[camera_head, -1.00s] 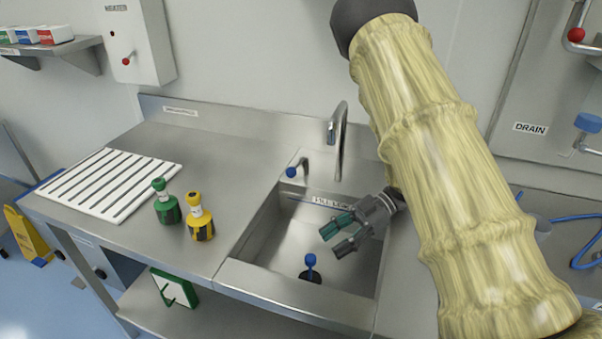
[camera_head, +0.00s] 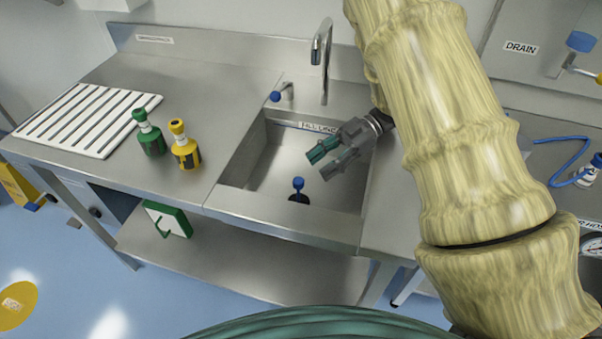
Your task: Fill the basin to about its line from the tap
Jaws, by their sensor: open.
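The steel basin (camera_head: 262,170) is set into the counter, and I see no water in it. A label for the fill line (camera_head: 318,127) is on its back wall, partly hidden by my gripper. A blue-topped plug (camera_head: 298,190) stands upright at the basin's front; whether it is seated in the drain I cannot tell. The curved tap (camera_head: 325,60) rises behind the basin, with a blue-knobbed lever (camera_head: 281,94) to its left. No stream shows from the spout. My gripper (camera_head: 318,162) is open and empty over the basin, apart from the plug and lever.
A green bottle (camera_head: 150,138) and a yellow bottle (camera_head: 184,150) stand left of the basin, near a white slatted rack (camera_head: 85,120). A blue hose (camera_head: 560,160) lies at the right. A green-and-white box (camera_head: 167,219) is under the counter.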

